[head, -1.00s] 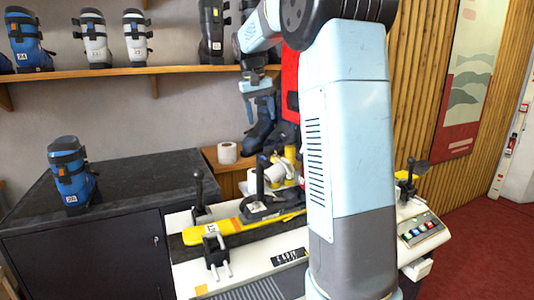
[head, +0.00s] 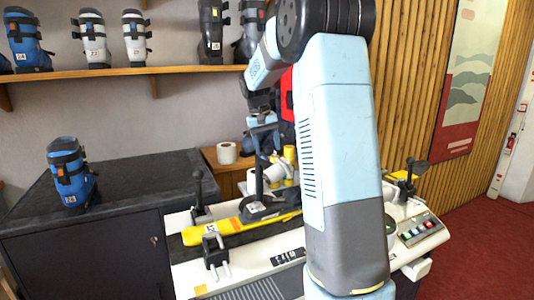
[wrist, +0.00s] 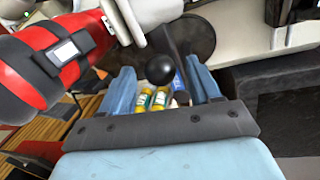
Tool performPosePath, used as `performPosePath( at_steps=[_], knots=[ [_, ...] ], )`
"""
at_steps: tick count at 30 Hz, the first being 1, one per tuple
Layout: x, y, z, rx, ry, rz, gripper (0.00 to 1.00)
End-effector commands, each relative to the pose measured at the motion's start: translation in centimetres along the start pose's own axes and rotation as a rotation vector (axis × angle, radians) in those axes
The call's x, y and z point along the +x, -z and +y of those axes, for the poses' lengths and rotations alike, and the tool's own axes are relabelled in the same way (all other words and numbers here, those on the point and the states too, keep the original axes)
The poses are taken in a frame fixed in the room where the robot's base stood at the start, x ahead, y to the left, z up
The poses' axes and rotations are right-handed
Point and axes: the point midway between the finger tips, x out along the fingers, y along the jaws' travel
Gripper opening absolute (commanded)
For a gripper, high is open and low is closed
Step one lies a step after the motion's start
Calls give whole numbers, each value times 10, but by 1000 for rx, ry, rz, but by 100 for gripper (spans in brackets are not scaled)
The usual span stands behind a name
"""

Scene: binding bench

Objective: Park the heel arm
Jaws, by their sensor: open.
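A black upright lever, which looks like the heel arm (head: 259,181), rises from the binding on the yellow ski (head: 212,233) clamped on the white bench. My gripper (head: 263,148) is open, pointing down just above and around the top of this lever. In the wrist view, a round black knob (wrist: 160,70) on a dark rod shows between the two blue fingers of my gripper (wrist: 162,82); neither finger visibly touches it. My arm hides part of the bench and the right part of the ski.
Black knobbed clamps stand at the left (head: 198,190) and right (head: 408,172) of the bench, near a button panel (head: 419,229). A blue boot (head: 71,175) stands on the dark cabinet. A red boot (wrist: 45,65) is close by in the wrist view.

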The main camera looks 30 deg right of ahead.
Motion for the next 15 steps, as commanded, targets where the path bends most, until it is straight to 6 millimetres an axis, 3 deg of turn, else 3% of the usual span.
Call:
performPosePath(
  at_steps=[6, 15],
  knots=[
    [22, 0, 0, 0, 0, -2, 63],
    [28, 0, -1, 0, 0, 0, 63]
  ],
)
